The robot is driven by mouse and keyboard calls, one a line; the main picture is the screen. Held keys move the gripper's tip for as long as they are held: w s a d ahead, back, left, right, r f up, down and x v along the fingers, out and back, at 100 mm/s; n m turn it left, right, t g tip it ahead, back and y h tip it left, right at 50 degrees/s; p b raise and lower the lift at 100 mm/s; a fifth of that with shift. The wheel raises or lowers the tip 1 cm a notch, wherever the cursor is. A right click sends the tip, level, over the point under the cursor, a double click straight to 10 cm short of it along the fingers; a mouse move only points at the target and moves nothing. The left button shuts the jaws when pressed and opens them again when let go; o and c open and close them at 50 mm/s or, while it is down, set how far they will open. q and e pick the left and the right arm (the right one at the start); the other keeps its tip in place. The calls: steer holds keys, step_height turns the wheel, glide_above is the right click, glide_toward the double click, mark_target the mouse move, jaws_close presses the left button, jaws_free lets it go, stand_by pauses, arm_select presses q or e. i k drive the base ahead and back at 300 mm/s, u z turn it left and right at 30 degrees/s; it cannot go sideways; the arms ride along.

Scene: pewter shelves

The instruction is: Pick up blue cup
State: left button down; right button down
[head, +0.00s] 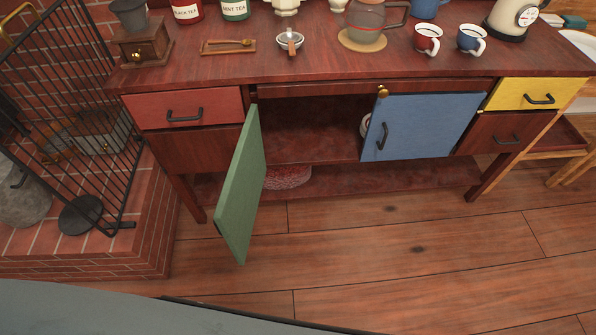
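A blue cup (471,40) with a pale inside stands on the wooden sideboard top (300,63) at the right, its handle toward the lower right. A red cup (428,39) stands just left of it, apart from it. A blue vessel (425,8) behind them is cut off by the top edge, so I cannot tell its full shape. Neither of my grippers shows in the head view.
The sideboard's green door (243,186) hangs open toward me; the blue door (424,126) covers the right compartment. A glass pot (367,25) and a kettle (510,17) flank the cups. The wooden floor (400,235) in front is clear.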

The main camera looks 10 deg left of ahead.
mark_target(469, 38)
steer(key=z, duration=1.8)
steer(key=k, duration=2)
steer(key=u, duration=1.3)
steer(key=i, duration=1.7)
steer(key=z, duration=0.05)
